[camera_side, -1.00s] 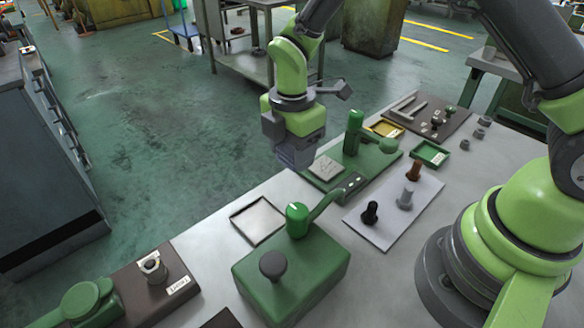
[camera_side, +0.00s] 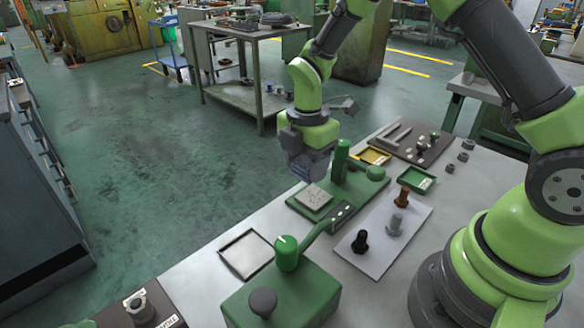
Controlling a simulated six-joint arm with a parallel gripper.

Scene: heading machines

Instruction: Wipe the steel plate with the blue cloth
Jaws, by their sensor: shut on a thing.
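The steel plate (camera_side: 316,196), a small pale square with faint dark marks, lies flat on the green base of a hand-lever fixture (camera_side: 343,207). My gripper (camera_side: 310,174) points down just above the plate's far edge, in front of the green post. It is shut on a bluish-grey bundle (camera_side: 309,164) that appears to be the blue cloth. Its fingertips are hard to make out. I cannot tell whether the cloth touches the plate.
A green upright post (camera_side: 341,160) stands close right of my gripper. A shallow metal tray (camera_side: 247,254) and a green box with a lever (camera_side: 283,300) are nearer. A white board (camera_side: 395,235) holds several pegs. Yellow (camera_side: 373,156) and green (camera_side: 416,180) trays lie behind.

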